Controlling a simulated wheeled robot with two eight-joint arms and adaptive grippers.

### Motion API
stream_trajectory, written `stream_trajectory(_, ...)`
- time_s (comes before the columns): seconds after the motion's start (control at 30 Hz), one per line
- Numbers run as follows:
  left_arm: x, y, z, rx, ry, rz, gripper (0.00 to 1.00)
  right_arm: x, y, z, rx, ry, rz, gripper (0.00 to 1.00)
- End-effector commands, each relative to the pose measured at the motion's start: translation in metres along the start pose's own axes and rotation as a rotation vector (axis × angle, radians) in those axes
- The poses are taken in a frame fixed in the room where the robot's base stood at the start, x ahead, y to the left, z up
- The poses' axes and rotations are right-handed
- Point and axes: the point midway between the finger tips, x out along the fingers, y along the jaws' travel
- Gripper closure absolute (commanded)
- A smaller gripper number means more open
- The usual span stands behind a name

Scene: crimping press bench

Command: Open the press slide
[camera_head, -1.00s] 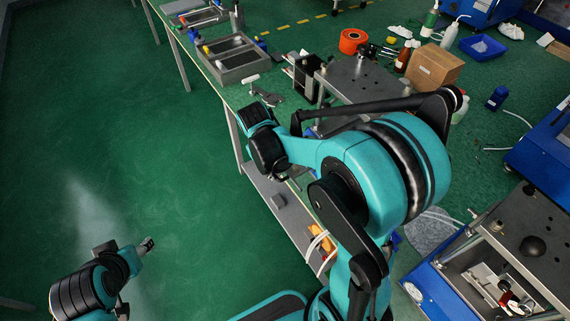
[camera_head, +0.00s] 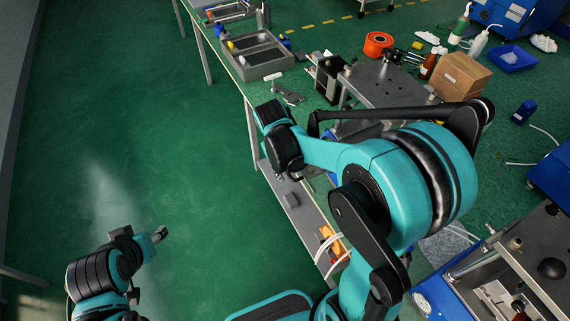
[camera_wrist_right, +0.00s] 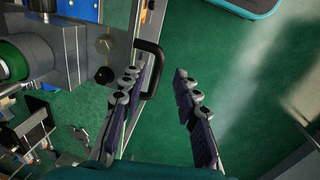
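In the right wrist view, a black D-shaped handle (camera_wrist_right: 154,68) stands out from the edge of grey metal press parts (camera_wrist_right: 62,40). My right gripper (camera_wrist_right: 157,76) is open, with its two fingers well apart. The handle lies between the fingers, close to the left finger; I cannot tell whether they touch. In the head view, a grey press plate with holes (camera_head: 388,82) stands on the bench, partly behind my right arm. My right arm hides the handle there. My left arm's end (camera_head: 160,234) is low at the left over bare floor, its fingers unclear.
A grey compartment tray (camera_head: 262,66) stands on the bench at the back. An orange roll (camera_head: 379,43), a cardboard box (camera_head: 460,74) and bottles are behind the press plate. Another machine (camera_head: 520,265) is at the lower right. Green floor on the left is clear.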

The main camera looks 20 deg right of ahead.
Motion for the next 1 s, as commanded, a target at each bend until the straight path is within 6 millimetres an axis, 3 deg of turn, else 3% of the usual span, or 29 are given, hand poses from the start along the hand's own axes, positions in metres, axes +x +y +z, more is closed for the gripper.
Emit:
stream_trajectory(0.53,0.0,0.0,0.0,0.0,0.0,0.0,0.5,-0.102,-0.002,0.0,-0.002,0.0,-0.001,0.69)
stream_trajectory(0.7,0.0,0.0,0.0,0.0,0.0,0.0,0.5,-0.115,-0.002,0.0,-0.002,0.0,-0.001,0.69)
stream_trajectory(1.0,0.0,0.0,0.0,0.0,0.0,0.0,0.5,-0.116,-0.002,0.0,-0.002,0.0,-0.001,0.69)
